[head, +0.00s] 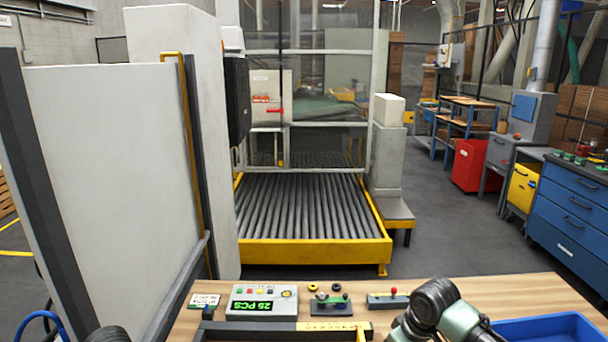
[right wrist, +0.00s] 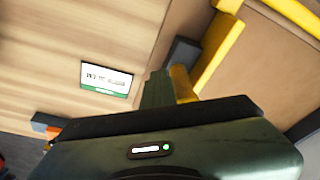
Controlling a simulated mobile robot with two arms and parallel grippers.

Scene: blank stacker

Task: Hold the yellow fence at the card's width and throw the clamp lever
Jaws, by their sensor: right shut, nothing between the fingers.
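A yellow fence piece (head: 361,333) shows at the bottom edge of the head view, by a dark bar with a yellow scale strip. In the right wrist view a yellow bar (right wrist: 217,48) runs beside a brown surface, with a dark grey block at its edge. My right gripper (right wrist: 160,85) is shut and empty, close to a yellow upright part (right wrist: 182,84); I cannot tell if they touch. A white card with a green band (right wrist: 106,78) lies on the wood. A green-knobbed lever unit (head: 331,302) and a red-knobbed one (head: 388,299) stand on the bench. My left gripper is out of view.
A control box reading 25 PCS (head: 262,301) and a small printed sign (head: 205,300) stand on the wooden bench (head: 500,288). A blue tray (head: 552,328) is at the right. A roller conveyor (head: 310,205) lies beyond the bench, with a tall white panel (head: 110,180) at the left.

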